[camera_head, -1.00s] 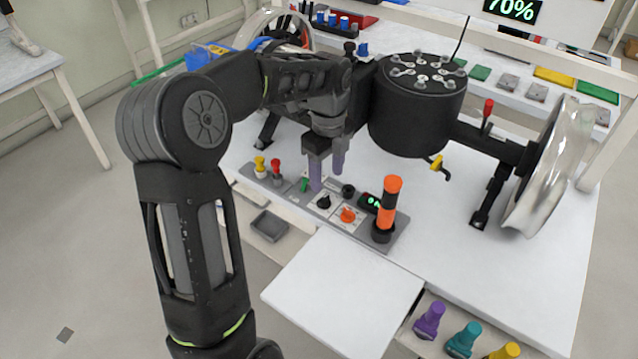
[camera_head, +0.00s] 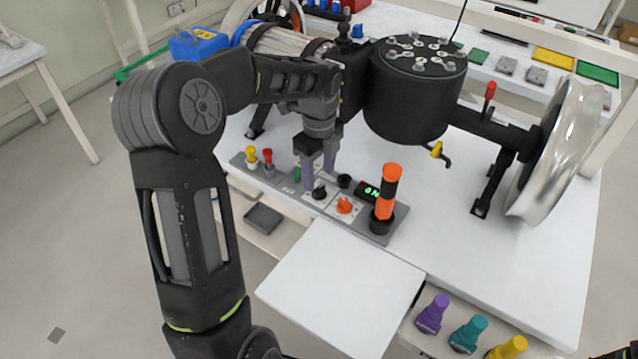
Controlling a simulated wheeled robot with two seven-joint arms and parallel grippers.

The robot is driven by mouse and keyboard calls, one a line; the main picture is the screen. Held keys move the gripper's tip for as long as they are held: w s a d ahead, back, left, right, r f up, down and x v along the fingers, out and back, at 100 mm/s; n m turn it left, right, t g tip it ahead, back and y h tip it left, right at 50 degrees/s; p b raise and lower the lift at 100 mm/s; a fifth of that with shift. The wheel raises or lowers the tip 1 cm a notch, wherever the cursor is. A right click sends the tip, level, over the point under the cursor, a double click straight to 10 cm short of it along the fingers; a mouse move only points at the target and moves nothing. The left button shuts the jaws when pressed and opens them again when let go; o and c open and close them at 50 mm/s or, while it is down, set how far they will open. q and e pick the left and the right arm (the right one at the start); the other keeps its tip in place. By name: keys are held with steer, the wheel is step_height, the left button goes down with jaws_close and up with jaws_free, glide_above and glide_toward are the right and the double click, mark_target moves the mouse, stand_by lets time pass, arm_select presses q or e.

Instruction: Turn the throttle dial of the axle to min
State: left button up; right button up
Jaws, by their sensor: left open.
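The axle assembly with its black drum (camera_head: 415,95) and silver wheel (camera_head: 565,150) stands on the white table. On the grey control panel (camera_head: 250,170) in front of it are a black dial (camera_head: 319,193) and an orange dial (camera_head: 345,206), each on a white plate. I cannot read which one is marked throttle. My left gripper (camera_head: 319,178) points down with its purple-grey fingers apart, just above and behind the black dial. Whether a finger touches the dial cannot be told.
An orange-and-black upright handle (camera_head: 386,195) and a green lit display (camera_head: 368,190) sit right of the dials. Yellow (camera_head: 251,156) and red (camera_head: 268,158) knobs stand at the panel's left. A white board (camera_head: 340,290) juts out in front.

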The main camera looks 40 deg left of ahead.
mark_target(319, 188)
arm_select(q)
step_height(319, 188, down, 4)
steer(key=shift+f, duration=0.2)
steer(key=shift+c, duration=0.5)
jaws_close()
